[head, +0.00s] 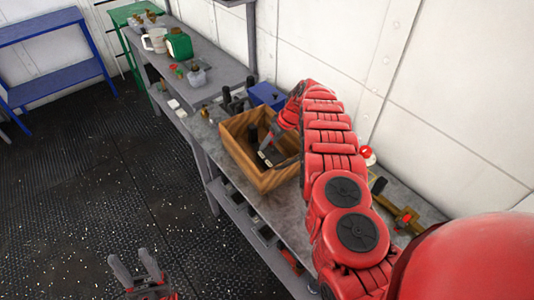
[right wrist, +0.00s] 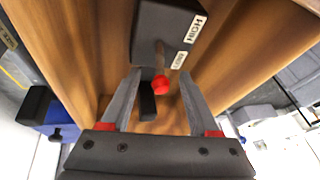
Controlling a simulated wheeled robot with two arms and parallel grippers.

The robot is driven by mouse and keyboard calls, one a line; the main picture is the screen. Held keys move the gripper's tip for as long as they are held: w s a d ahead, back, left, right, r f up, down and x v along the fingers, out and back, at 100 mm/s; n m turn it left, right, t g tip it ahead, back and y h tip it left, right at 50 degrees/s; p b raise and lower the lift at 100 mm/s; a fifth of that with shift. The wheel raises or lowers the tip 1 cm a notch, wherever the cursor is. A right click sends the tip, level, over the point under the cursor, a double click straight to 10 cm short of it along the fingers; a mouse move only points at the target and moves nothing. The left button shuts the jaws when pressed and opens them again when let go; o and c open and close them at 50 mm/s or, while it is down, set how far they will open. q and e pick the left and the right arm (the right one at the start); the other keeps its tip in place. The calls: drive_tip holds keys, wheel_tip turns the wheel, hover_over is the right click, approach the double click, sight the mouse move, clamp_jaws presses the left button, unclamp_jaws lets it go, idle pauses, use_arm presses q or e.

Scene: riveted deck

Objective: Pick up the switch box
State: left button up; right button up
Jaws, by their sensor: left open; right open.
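The switch box (right wrist: 160,28) is a dark grey box with white labels and a lever ending in a red knob (right wrist: 160,85). It sits inside a wooden crate (head: 243,163) on the workbench. My right gripper (right wrist: 160,76) is open and reaches down into the crate. In the right wrist view its fingers are either side of the red knob; I cannot tell whether they touch it. My left gripper (head: 134,268) is open and empty, low in front of the bench.
The grey bench (head: 205,95) runs along the white wall. A blue box (head: 266,95) stands behind the crate. A green can (head: 179,44) and a white jug (head: 155,40) stand further along. A brass valve-like part (head: 408,218) lies nearer. The floor left of the bench is clear.

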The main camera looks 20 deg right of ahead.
clamp_jaws()
idle(1.4)
